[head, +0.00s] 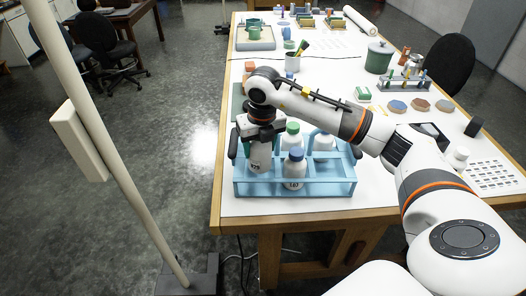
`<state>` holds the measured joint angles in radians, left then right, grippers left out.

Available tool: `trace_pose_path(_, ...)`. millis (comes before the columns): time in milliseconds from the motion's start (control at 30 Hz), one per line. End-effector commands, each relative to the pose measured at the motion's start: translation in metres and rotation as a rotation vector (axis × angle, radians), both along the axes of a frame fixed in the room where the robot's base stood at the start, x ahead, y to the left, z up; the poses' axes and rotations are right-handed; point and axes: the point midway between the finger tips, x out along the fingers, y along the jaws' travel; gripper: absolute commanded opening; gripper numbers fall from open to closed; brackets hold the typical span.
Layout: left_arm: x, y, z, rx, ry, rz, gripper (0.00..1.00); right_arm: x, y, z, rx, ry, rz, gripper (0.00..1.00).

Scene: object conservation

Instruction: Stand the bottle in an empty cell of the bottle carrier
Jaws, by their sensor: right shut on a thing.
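My right gripper (259,142) points down over the left end of the bottle carrier, shut on a white bottle (261,160) with a printed label. The held bottle is about upright; its cap is hidden by the gripper. I cannot tell whether its base touches the carrier floor. The light blue bottle carrier (325,189) stands at the table's near edge. It holds a white bottle with a blue cap (294,168) at the front, one with a green cap (292,140) behind, and another white bottle (324,143). The front right part looks empty. My left gripper is not in view.
The white table (232,207) also bears a green canister (379,57), a rack of vials (405,85), hexagonal pieces (397,106) and a small white bottle (458,158) to the right. A pole (110,135) stands on the floor at left.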

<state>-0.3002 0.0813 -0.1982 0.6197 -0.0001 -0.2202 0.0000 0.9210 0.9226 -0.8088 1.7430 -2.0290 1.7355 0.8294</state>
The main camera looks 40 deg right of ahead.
Motion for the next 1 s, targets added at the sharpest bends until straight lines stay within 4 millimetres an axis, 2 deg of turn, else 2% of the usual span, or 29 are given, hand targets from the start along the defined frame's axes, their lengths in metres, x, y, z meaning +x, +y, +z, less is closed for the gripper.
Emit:
trace_pose_path(300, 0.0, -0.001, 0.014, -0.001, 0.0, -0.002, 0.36, 0.0, 0.0, -0.037, 0.001, 0.0, 0.002, 0.3)
trace_pose_path(567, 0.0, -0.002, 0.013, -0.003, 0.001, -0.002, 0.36, 0.0, 0.0, -0.04, 0.0, -0.002, 0.002, 0.3)
trace_pose_path(1000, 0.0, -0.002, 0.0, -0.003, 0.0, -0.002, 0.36, 0.0, 0.0, -0.052, 0.0, -0.002, 0.002, 0.3)
